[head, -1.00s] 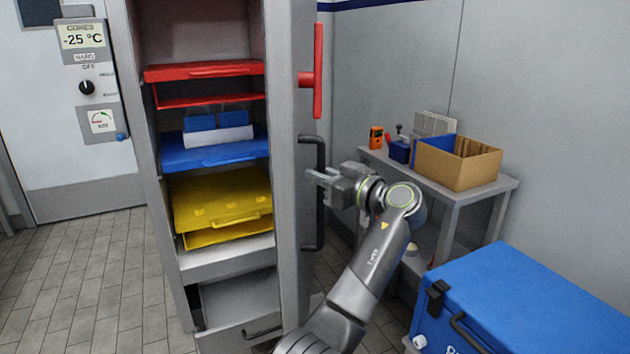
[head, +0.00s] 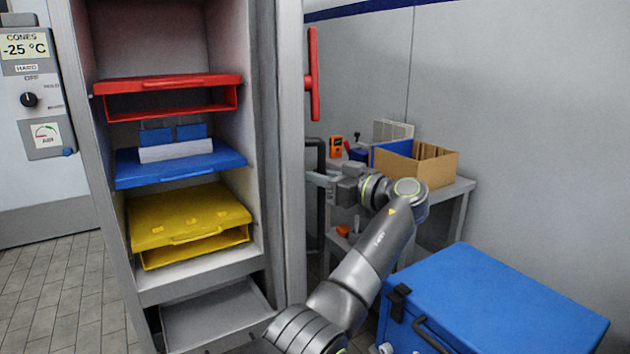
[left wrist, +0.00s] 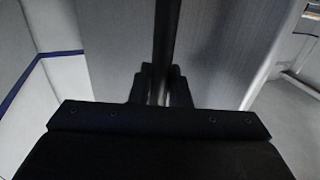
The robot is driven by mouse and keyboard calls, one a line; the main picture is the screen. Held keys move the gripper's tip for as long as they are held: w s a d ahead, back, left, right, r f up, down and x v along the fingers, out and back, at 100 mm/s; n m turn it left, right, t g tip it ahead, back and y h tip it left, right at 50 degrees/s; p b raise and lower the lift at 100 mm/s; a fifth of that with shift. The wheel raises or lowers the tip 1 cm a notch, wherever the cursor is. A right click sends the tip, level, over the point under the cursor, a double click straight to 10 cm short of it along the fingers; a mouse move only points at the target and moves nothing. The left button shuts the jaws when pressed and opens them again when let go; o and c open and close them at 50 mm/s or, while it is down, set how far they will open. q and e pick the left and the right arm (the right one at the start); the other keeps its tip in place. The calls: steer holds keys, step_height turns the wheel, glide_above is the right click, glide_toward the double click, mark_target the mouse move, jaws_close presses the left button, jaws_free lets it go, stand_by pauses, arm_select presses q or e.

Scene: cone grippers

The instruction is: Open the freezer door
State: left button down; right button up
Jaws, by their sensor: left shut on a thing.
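The tall grey freezer stands open at the left of the head view, its shelves exposed. Its door (head: 290,150) stands out from the front, seen nearly edge-on. A red lever (head: 313,75) is on the door's outer side, above a long dark bar handle (head: 318,232). My left gripper (head: 322,179) is shut on this handle. In the left wrist view, the dark handle bar (left wrist: 165,35) runs between the fingers (left wrist: 158,85). Part of the handle is hidden by the gripper. My right gripper is not in view.
Red (head: 170,84), blue (head: 180,170) and yellow (head: 185,218) trays sit inside the freezer. A blue cooler (head: 490,310) stands at the lower right, close to my arm. A side table (head: 455,190) with a cardboard box (head: 425,168) stands behind. Tiled floor is clear at left.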

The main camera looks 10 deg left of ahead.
arm_select(q)
steer(key=shift+r, duration=0.1)
stand_by(0.3)
steer(key=c, duration=1.4)
jaws_free()
steer(key=shift+w, duration=0.1)
steer(key=shift+c, duration=0.2)
